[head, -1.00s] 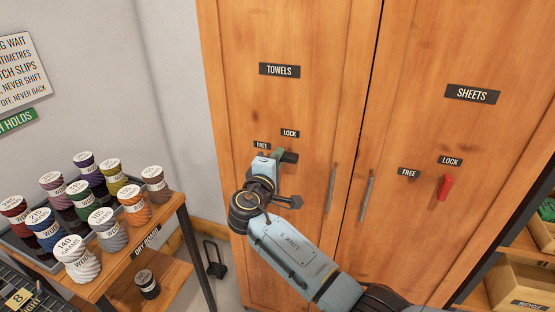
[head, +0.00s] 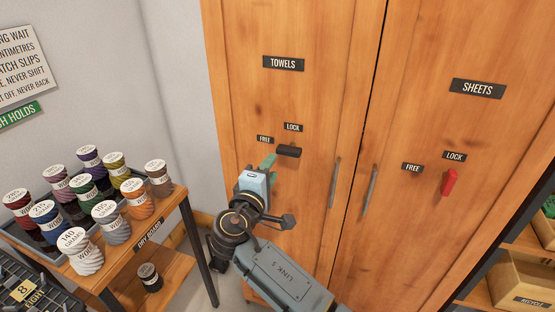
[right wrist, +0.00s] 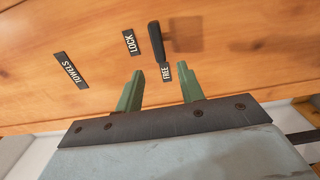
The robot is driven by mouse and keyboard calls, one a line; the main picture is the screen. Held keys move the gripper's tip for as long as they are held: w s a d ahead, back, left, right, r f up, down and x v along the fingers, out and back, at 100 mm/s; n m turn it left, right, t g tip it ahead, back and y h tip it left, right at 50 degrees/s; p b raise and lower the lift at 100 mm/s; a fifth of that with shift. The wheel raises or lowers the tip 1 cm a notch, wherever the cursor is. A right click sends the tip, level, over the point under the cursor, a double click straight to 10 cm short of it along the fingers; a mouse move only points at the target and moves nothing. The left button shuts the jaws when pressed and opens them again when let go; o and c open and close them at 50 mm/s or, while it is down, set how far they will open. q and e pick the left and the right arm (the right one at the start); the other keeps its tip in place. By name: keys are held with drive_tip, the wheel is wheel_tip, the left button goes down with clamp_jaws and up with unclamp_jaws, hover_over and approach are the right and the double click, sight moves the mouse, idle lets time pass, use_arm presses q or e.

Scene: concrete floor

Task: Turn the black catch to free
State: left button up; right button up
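The black catch (head: 289,150) is on the left wardrobe door, below the LOCK label (head: 293,127) and to the right of the FREE label (head: 265,139). Its bar lies roughly level across the door. In the right wrist view the catch (right wrist: 157,42) stands clear of the fingers, with one end close to the FREE label (right wrist: 165,72). My right gripper (right wrist: 160,88) is open and empty, its two green fingers wide apart. In the head view the right gripper (head: 268,162) is below and left of the catch, not gripping it. My left gripper is not in view.
A red catch (head: 449,183) hangs on the SHEETS door, with its own labels. Two door handles (head: 369,192) stand right of the black catch. A rack of yarn spools (head: 104,222) is at the left. A cardboard bin (head: 525,280) is at lower right.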

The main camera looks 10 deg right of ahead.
drive_tip(key=v, duration=0.5)
drive_tip(key=shift+s+a, duration=0.2)
drive_tip(key=shift+s, duration=0.1)
wheel_tip(320, 180, down, 19)
drive_tip(key=s+d+n+g+y, duration=0.1)
drive_tip(key=d+n+g+y, duration=0.1)
drive_tip(key=g+y, duration=0.15)
drive_tip(key=s+d+f+g+y, duration=0.1)
drive_tip(key=s+f+g, duration=0.1)
drive_tip(key=s+f, duration=0.35)
drive_tip(key=s+d+f+m+g+y+b, duration=0.1)
drive_tip(key=s+f, duration=0.2)
drive_tip(key=f, duration=0.6)
drive_tip(key=s+d+f+g+y, duration=0.15)
drive_tip(key=s+f, duration=0.25)
drive_tip(key=f, duration=0.4)
drive_tip(key=s+d+f+m+g+y, duration=0.1)
drive_tip(key=s+d+f+m+g, duration=0.1)
drive_tip(key=s+f, duration=0.4)
drive_tip(key=s+d+f+m+g+y, duration=0.1)
drive_tip(key=s+d+f+m, duration=0.3)
drive_tip(key=s, duration=1.3)
drive_tip(key=s+d+f+m+g+y, duration=0.1)
drive_tip(key=s+d+f+m+g, duration=0.2)
drive_tip(key=s+f, duration=0.4)
drive_tip(key=s+d+m, duration=0.1)
drive_tip(key=s, duration=0.4)
drive_tip(key=shift+s+d+f+b, duration=0.25)
drive_tip(key=shift+d+f+b, duration=0.05)
drive_tip(key=shift+f+b, duration=0.1)
